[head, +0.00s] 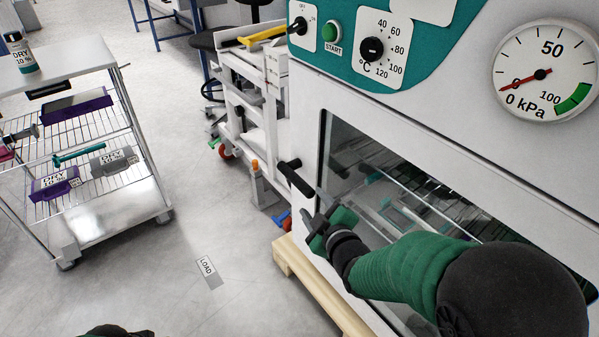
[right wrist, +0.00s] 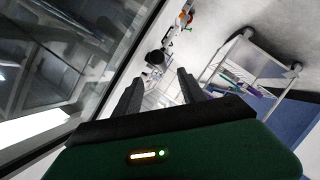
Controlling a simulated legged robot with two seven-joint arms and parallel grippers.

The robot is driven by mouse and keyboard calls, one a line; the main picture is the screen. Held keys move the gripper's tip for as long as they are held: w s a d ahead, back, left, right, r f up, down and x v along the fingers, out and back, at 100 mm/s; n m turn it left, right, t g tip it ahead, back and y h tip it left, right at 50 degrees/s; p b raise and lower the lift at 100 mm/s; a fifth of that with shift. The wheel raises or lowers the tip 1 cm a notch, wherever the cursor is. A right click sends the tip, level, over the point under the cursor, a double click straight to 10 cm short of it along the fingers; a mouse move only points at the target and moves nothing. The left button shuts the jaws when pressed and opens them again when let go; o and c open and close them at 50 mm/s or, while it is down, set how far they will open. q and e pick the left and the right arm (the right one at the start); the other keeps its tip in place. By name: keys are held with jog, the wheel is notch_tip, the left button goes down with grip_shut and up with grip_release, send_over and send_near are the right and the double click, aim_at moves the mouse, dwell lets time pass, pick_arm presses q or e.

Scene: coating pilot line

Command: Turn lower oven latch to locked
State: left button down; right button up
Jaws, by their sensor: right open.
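The oven (head: 330,90) has a glass door with a black latch handle (head: 296,179) at the door's left edge. The handle slants from upper left to lower right. It is the only latch I can make out; I see no locked marking beside it. My right gripper (head: 318,213) is open just below the handle, apart from it as far as I can tell. In the right wrist view, both fingers (right wrist: 158,88) are spread with nothing gripped. A dark round end, likely the handle (right wrist: 157,58), shows beyond and between the fingertips.
A wire-shelf cart (head: 150,190) with labelled purple and grey boxes stands at left. A white wheeled cart (head: 240,105) stands beyond the oven. A wooden base edge (head: 315,285) runs under the oven. The floor around the LOAD label (head: 207,267) is clear.

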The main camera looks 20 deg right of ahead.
aim_at(300, 185)
jog(key=b+x, duration=0.5)
jog(key=x, duration=0.6)
jog(key=shift+d+f, duration=0.1)
jog(key=shift+f, duration=0.1)
jog(key=shift+w, duration=0.3)
pick_arm(q)
jog(key=x, duration=0.2)
jog(key=s+x, duration=0.1)
jog(key=x, duration=0.1)
pick_arm(e)
grip_shut()
